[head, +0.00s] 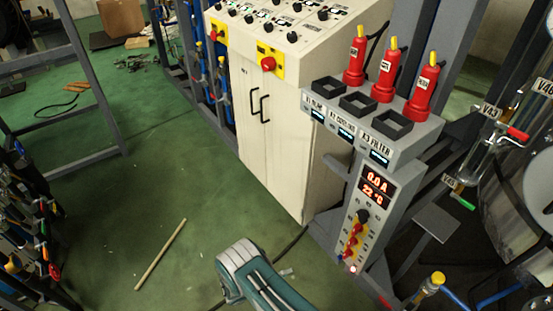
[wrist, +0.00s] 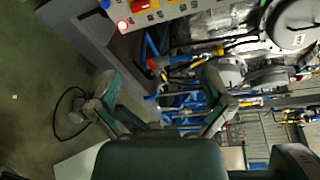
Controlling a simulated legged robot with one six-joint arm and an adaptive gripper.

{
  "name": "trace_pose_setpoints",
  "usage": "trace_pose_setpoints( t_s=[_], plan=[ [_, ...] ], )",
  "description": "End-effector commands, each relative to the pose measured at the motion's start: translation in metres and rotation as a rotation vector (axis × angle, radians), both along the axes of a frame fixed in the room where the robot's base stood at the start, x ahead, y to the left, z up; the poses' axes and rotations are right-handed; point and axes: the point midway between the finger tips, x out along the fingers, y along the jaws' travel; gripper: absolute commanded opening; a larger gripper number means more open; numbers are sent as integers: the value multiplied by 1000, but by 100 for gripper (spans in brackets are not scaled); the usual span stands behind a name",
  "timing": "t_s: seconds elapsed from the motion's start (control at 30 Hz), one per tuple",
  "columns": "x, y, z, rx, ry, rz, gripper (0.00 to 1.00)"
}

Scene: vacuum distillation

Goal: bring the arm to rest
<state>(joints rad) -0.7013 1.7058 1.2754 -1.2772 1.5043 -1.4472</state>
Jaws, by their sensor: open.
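My gripper (wrist: 160,88) shows in the wrist view with its two teal fingers spread well apart. Nothing is held between them. Beyond the fingers are blue pipes and metal fittings, and the floor lies to the left. In the head view a teal and grey part of my arm (head: 258,277) shows at the bottom centre, low over the green floor. The fingers cannot be made out in the head view.
A control panel (head: 377,185) with red-bodied plugs stands right of my arm, beside a cream cabinet (head: 275,115). Valves and a round vessel (head: 520,190) are at far right. A wooden stick (head: 160,254) lies on the open green floor. Racks stand at left.

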Motion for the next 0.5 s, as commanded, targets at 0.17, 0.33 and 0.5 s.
trace_pose_setpoints(
  t_s=[0.17, 0.33, 0.5],
  plan=[
    [27, 0, 60, 149, -141, -147, 100],
    [43, -6, 120, 294, -295, -303, 100],
    [52, -15, 180, 427, -453, -461, 100]
  ],
)
